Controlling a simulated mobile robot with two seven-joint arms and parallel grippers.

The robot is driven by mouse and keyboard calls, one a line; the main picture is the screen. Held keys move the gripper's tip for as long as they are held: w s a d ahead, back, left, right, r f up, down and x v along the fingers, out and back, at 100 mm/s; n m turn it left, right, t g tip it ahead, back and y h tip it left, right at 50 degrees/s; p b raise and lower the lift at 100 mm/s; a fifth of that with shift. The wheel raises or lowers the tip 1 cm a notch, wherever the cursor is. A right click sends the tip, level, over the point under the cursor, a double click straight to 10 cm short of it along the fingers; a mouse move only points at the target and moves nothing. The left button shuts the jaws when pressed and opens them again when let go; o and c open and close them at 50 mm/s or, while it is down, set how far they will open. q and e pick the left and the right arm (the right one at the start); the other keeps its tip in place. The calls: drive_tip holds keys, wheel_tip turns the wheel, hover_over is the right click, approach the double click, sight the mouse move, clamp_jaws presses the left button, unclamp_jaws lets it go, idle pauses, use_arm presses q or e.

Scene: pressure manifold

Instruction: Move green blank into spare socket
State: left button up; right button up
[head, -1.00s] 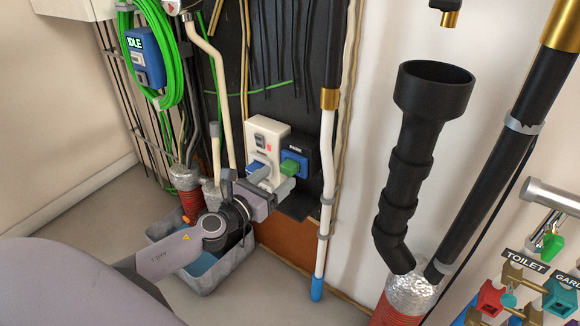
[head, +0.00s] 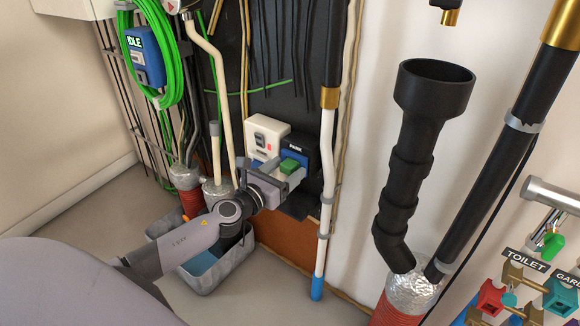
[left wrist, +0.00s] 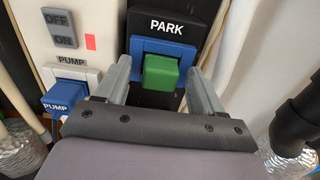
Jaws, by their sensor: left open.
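The green blank (head: 289,165) sits in the blue-faced socket of the black PARK housing (head: 298,145) on the wall. In the left wrist view the green blank (left wrist: 160,74) shows below the PARK label (left wrist: 168,27). My left gripper (head: 286,177) is open, with one finger on each side of the blank. In the left wrist view the gripper (left wrist: 158,69) has a visible gap on both sides of it, and no contact shows. No socket marked as spare can be made out. My right gripper is not in view.
The white pump box (head: 266,138) with an OFF/ON switch stands just left of the PARK housing. A blue PUMP plug (left wrist: 64,96) sticks out of it, close to my left finger. A white pipe (head: 326,190) runs down to the right. A grey bin (head: 205,285) stands below.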

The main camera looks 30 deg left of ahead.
sight(285, 171)
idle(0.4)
use_arm(q)
clamp_jaws()
drive_tip(key=shift+s+a, duration=0.2)
drive_tip(key=shift+s, duration=2.8)
